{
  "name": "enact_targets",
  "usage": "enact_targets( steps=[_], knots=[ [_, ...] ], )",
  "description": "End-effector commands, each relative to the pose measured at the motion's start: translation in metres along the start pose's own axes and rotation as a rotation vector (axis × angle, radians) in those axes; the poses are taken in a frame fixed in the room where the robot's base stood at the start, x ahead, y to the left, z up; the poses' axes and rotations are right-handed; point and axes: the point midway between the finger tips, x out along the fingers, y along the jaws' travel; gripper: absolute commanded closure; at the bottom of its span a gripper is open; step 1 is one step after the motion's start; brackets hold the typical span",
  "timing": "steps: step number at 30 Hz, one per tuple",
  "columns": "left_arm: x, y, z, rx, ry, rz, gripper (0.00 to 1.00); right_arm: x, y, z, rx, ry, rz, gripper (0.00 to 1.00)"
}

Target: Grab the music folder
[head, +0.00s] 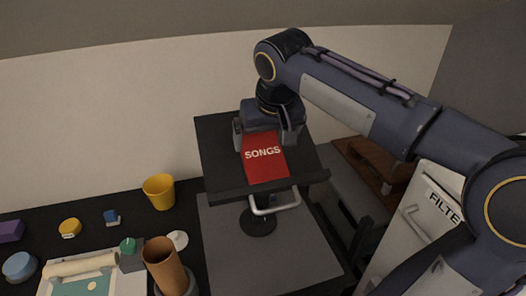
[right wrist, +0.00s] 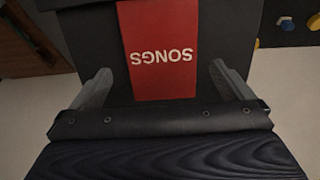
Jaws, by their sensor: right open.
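The music folder (head: 265,160) is red with the word SONGS on it. It lies on the black sloped top of a stand (head: 218,150) in the head view. It also shows upside down in the right wrist view (right wrist: 158,75). My right gripper (head: 265,140) is open above the folder's upper part. Its two fingers are spread wider than the folder, one to each side; I cannot tell whether they touch the stand top. In the right wrist view the gripper (right wrist: 163,90) has nothing between its fingertips but the view of the folder. My left gripper is not in view.
A yellow cup (head: 159,191), a brown cylinder (head: 164,265) and several small items stand on the dark desk at left. A grey mat (head: 265,260) lies under the stand. The pale wall is behind.

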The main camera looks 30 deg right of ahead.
Motion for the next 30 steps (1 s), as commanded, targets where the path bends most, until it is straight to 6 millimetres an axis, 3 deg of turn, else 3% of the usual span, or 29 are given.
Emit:
enact_targets(
  steps=[9,18,28,30],
  knots=[
    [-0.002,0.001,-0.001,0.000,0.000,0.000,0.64,0.044,-0.003,-0.002,0.000,-0.003,0.000,0.00],
    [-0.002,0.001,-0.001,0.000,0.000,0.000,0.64,0.049,-0.003,-0.003,0.000,0.000,-0.001,0.00],
    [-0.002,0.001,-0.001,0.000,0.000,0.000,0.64,0.049,-0.003,-0.003,0.000,0.000,-0.001,0.42],
    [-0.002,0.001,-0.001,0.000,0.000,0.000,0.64,0.049,-0.003,-0.003,0.000,0.001,-0.001,0.42]
  ],
)
